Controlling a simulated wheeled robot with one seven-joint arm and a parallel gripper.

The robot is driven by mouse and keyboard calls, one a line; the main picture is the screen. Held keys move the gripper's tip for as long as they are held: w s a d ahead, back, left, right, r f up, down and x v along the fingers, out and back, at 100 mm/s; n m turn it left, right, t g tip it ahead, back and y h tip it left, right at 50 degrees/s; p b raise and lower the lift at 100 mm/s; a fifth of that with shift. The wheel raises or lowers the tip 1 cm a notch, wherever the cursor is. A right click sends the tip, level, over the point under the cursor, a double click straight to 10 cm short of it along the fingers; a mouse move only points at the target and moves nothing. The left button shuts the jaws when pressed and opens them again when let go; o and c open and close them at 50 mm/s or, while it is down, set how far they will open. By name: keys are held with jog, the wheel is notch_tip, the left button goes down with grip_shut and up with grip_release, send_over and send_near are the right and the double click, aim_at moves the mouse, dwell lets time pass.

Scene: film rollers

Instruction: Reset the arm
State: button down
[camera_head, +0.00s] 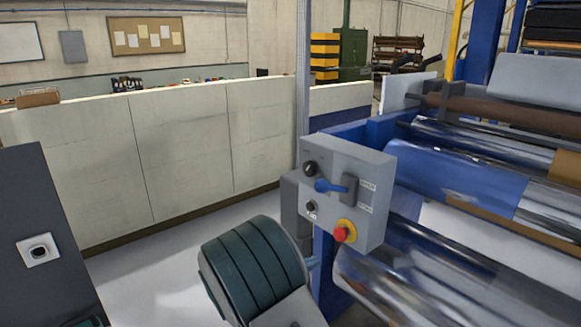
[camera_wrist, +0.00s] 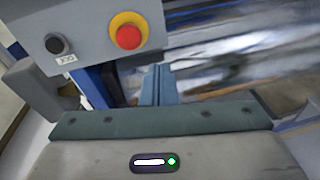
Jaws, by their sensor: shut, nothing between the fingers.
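My gripper (camera_wrist: 160,72) shows in the wrist view as two narrow blue-grey fingers side by side, shut with nothing between them. They are below the red stop button (camera_wrist: 128,37) of a grey control box (camera_wrist: 90,18) and appear apart from it. In the head view my dark teal arm link fills the lower middle, below and left of the control box (camera_head: 370,225). The fingers are mostly hidden there.
Large shiny film rollers (camera_head: 455,178) on a blue frame stand close on the right. A low pale wall (camera_head: 180,150) runs across the left and back. A dark panel (camera_head: 40,215) with a button stands at far left. Pale floor (camera_head: 150,270) is open between them.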

jog(key=s+d+r+m+g+y, duration=0.3)
jog(key=s+d+m+g+y, duration=0.2)
jog(key=s+d+m+g, duration=0.55)
jog(key=s+r+m+t+y, duration=0.2)
jog(key=s+m+y, duration=0.2)
jog(key=s, duration=0.5)
jog(key=s+r+m+t+y, duration=0.2)
jog(key=s+m+y, duration=0.3)
jog(key=s+m, duration=0.4)
jog(key=shift+a+t, duration=0.2)
jog(key=shift+t, duration=0.15)
